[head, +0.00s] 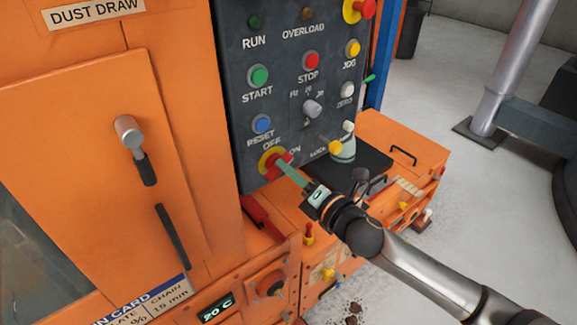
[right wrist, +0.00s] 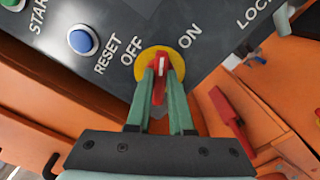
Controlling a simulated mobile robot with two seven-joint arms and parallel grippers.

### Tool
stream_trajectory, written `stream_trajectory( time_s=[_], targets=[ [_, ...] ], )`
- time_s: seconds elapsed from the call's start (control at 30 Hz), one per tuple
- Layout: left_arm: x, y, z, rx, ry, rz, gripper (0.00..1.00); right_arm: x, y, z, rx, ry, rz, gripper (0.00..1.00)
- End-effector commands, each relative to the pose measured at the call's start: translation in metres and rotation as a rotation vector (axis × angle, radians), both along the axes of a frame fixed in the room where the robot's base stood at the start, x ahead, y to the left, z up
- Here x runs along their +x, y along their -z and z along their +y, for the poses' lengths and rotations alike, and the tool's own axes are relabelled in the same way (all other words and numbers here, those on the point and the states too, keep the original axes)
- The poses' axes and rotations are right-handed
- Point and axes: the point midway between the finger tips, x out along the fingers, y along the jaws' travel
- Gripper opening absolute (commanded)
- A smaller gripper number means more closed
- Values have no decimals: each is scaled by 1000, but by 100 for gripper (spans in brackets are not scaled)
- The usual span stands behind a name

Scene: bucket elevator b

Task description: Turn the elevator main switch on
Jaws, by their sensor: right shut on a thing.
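The main switch is a red knob on a yellow disc (head: 270,163), low on the dark control panel (head: 290,70), with OFF and ON labels beside it. It also shows in the right wrist view (right wrist: 162,72), where the white mark on the red knob points upward, between OFF at its left and ON at its right. My right gripper (head: 285,170) is shut on the red knob, with its green fingers on either side of it in the right wrist view (right wrist: 161,88). The fingers hide part of the knob. My left gripper is not in view.
Above the switch are a blue RESET button (head: 262,124), a green START button (head: 259,76) and a red STOP button (head: 310,61). A yellow knob (head: 335,147) by a LOCK label is to the right. An orange cabinet (head: 100,120) stands left; open floor (head: 450,180) lies right.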

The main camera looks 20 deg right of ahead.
Motion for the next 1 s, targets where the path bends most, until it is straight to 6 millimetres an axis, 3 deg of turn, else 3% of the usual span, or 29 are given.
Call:
stream_trajectory(
  time_s=[0.5, 1.0],
  targets=[
    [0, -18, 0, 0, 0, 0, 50, 1, 1, -1, 406, 2, 147, 0],
    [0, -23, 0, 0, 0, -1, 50, 1, 4, -2, 552, 2, 200, 0]
  ],
)
